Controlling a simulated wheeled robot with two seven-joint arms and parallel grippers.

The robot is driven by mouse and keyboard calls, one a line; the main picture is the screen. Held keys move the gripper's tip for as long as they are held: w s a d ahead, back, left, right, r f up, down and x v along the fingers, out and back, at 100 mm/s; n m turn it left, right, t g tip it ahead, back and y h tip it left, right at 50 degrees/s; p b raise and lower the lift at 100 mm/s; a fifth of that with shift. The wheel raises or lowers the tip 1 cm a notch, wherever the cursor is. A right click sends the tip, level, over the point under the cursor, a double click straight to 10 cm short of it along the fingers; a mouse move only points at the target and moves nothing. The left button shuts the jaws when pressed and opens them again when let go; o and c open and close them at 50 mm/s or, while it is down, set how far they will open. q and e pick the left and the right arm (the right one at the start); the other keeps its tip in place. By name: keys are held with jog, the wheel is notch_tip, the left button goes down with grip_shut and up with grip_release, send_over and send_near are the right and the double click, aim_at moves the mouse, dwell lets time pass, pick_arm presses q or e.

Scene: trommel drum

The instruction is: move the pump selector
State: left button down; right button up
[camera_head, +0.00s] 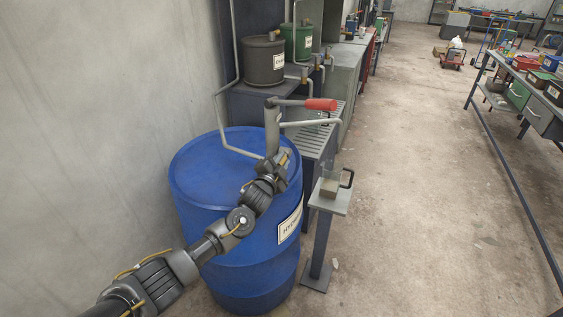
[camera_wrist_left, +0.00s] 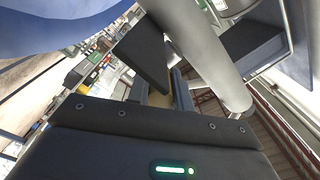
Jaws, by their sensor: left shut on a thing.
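A blue drum (camera_head: 215,180) stands against the wall on the left. A grey hand pump (camera_head: 272,130) rises from its top, with a red grip (camera_head: 321,104) on its lever and a bent grey pipe (camera_head: 308,124). My left gripper (camera_head: 281,162) is beside the lower part of the pump body, above the right side of the drum top. It is shut on a small part there, apparently the pump selector, which the gripper hides. In the left wrist view, the dark fingers (camera_wrist_left: 163,75) are close together beside a thick grey tube (camera_wrist_left: 200,50). My right gripper is out of view.
A small post stand (camera_head: 328,199) with a grey block stands right of the drum. A workbench (camera_head: 500,130) runs along the right. The floor between (camera_head: 420,180) is clear.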

pick_arm(q)
jog(key=shift+r+p, duration=0.25)
jog(key=shift+p, duration=0.15)
jog(key=r+g+p, duration=0.1)
jog(key=g+p, duration=0.1)
jog(key=p, duration=0.2)
jog(key=r+g+y+p, duration=0.1)
jog(key=g+p, duration=0.1)
jog(key=p, duration=0.3)
jog(key=shift+w+d+r, duration=0.1)
jog(key=shift+w+r, duration=0.05)
jog(key=shift+w, duration=0.05)
jog(key=shift+w+r+g+y+p, duration=0.2)
jog(key=shift+g+y+p, duration=0.3)
jog(key=shift+g+p, duration=0.85)
jog(key=shift+g, duration=0.05)
jog(key=shift+w, duration=0.1)
jog(key=c, duration=1.3)
grip_release()
jog(key=shift+o, duration=0.2)
